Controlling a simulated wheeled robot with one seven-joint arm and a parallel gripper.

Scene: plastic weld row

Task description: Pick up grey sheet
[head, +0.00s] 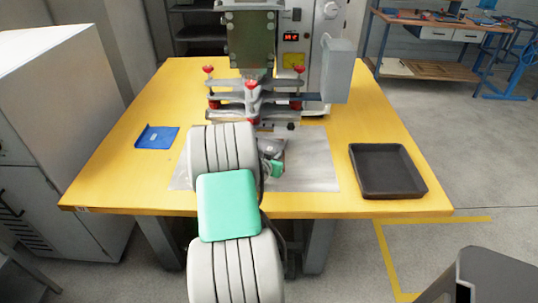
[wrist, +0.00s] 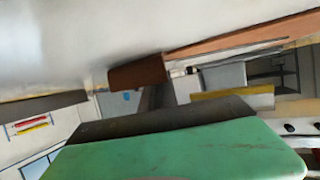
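A pale grey, flat sheet-like area (head: 312,168) lies on the yellow table in front of the machine in the head view. My arm crosses over it and hides its middle. I cannot tell whether this is the grey sheet itself or a mat under it. My gripper (head: 272,166) is small and mostly hidden behind my arm, low over this grey area. Whether it touches anything is unclear. The wrist view is tilted and filled by a green part and a blurred pale surface; no grasped sheet can be made out there.
The yellow table (head: 386,130) carries a blue bent sheet (head: 157,137) at left and an empty black tray (head: 388,172) at right. The welding machine (head: 252,95) with red knobs stands behind my gripper. A white cabinet (head: 60,120) stands left of the table.

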